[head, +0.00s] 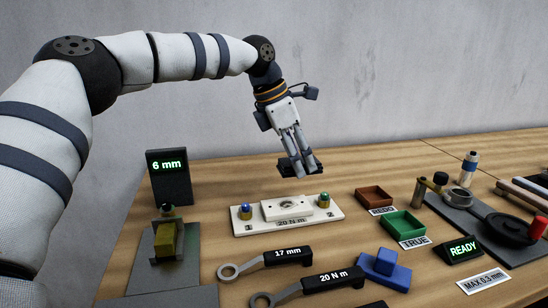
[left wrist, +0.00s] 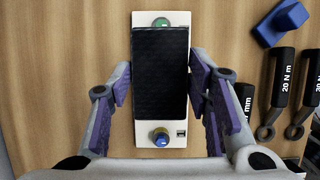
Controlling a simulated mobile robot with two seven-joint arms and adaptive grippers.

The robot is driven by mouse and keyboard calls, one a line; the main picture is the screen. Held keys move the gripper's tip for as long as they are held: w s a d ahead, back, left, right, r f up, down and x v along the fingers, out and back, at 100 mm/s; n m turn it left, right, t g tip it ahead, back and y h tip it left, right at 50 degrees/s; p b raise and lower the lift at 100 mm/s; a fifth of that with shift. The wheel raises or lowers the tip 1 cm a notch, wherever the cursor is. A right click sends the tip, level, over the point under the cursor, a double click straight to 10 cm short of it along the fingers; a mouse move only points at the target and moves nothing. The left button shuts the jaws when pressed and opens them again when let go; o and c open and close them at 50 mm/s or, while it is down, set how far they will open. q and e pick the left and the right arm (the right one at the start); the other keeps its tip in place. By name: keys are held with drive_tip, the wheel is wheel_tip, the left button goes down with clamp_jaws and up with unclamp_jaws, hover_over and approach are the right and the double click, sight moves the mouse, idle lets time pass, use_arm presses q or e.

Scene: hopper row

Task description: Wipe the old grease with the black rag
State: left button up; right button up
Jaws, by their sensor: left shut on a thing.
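My left gripper (head: 298,168) is shut on the black rag (left wrist: 160,75), a dark flat rectangular piece, and holds it in the air. In the head view the rag (head: 312,166) shows partly behind the fingers. The gripper is above and slightly behind the white plate (head: 245,226) marked 20 N m. A raised white block (head: 270,208) with a dark round spot sits on the plate's middle. I cannot tell whether that spot is grease. In the left wrist view the rag covers most of the plate (left wrist: 147,134). My right gripper is out of view.
A blue-topped knob (head: 246,212) and a green-topped one (head: 324,200) stand at the plate's ends. Wrenches (head: 330,281), a blue block (head: 384,267), a red tray (head: 374,196) and a green tray (head: 403,224) lie around it. A 6 mm display (head: 170,178) stands left.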

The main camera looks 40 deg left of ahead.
use_arm(q)
drive_tip(key=shift+w+d+f, duration=0.1)
drive_tip(key=shift+d, duration=0.15)
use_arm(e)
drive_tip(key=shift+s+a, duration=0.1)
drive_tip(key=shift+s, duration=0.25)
use_arm(q)
drive_tip(key=shift+w+d, duration=0.1)
drive_tip(key=shift+w, duration=0.05)
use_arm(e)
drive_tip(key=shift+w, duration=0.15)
use_arm(q)
drive_tip(key=shift+f, duration=0.15)
wheel_tip(320, 180, down, 7)
drive_tip(key=shift+r, duration=0.1)
drive_tip(key=s+a+p, duration=0.1)
drive_tip(key=s+a, duration=0.1)
drive_tip(key=s+a+r+p, duration=0.1)
drive_tip(key=s+a, duration=0.1)
drive_tip(key=shift+s, duration=0.3)
drive_tip(key=shift+s+a+f, duration=0.35)
drive_tip(key=shift+s, duration=0.05)
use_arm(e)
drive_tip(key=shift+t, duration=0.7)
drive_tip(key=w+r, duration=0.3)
use_arm(q)
drive_tip(key=shift+f, duration=0.1)
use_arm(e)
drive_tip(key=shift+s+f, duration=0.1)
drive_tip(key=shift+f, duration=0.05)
